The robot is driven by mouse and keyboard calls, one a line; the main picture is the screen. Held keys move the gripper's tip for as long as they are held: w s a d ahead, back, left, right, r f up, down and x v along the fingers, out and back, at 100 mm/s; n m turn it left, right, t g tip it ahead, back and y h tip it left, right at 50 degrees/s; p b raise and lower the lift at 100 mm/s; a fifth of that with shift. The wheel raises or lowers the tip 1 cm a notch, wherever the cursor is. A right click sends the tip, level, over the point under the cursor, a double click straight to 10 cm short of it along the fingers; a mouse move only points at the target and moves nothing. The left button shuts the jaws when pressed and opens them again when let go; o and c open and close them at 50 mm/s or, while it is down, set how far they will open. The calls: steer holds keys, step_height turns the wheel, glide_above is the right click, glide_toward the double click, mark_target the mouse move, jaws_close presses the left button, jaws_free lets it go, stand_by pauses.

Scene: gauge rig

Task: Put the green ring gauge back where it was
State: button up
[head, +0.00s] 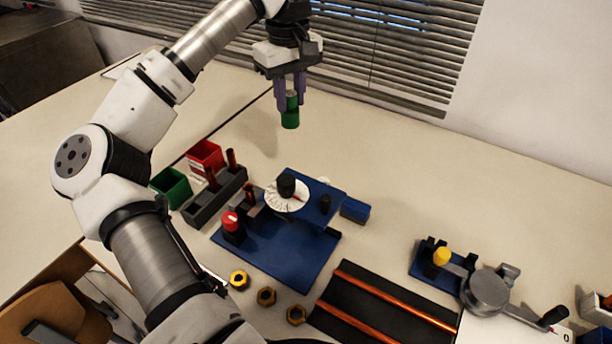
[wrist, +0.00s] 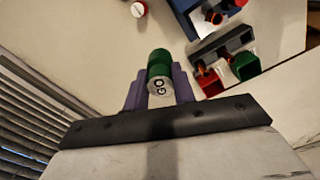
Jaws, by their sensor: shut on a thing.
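My gripper (head: 290,98) is raised above the back of the table, near the blinds, and is shut on the green gauge (head: 290,119). The gauge is a short green cylinder hanging below the fingers, apart from the table. In the wrist view the green gauge (wrist: 159,63) sits between the purple fingers, with a grey end face marked "GO" toward the camera. It looks like a solid cylinder; I cannot make out a ring hole. No spot clearly marked for it can be told from these views.
A blue fixture (head: 265,245) with a white dial (head: 287,196) stands mid-table. A dark rack (head: 215,198) with copper-coloured pins, a red bin (head: 206,156) and a green bin (head: 171,187) stand left of it. Table beneath my gripper is clear.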

steer(key=shift+w+d, duration=0.1)
steer(key=shift+w, duration=0.15)
steer(key=shift+w+d+f, duration=0.1)
steer(key=shift+f, duration=0.15)
step_height(320, 180, down, 19)
steer(key=shift+r+p, duration=0.1)
steer(key=shift+p, duration=1.15)
steer(key=shift+f, duration=0.3)
steer(key=shift+f+b, duration=0.2)
steer(key=shift+b, duration=0.1)
steer(key=o, duration=1)
steer(key=shift+r, duration=0.1)
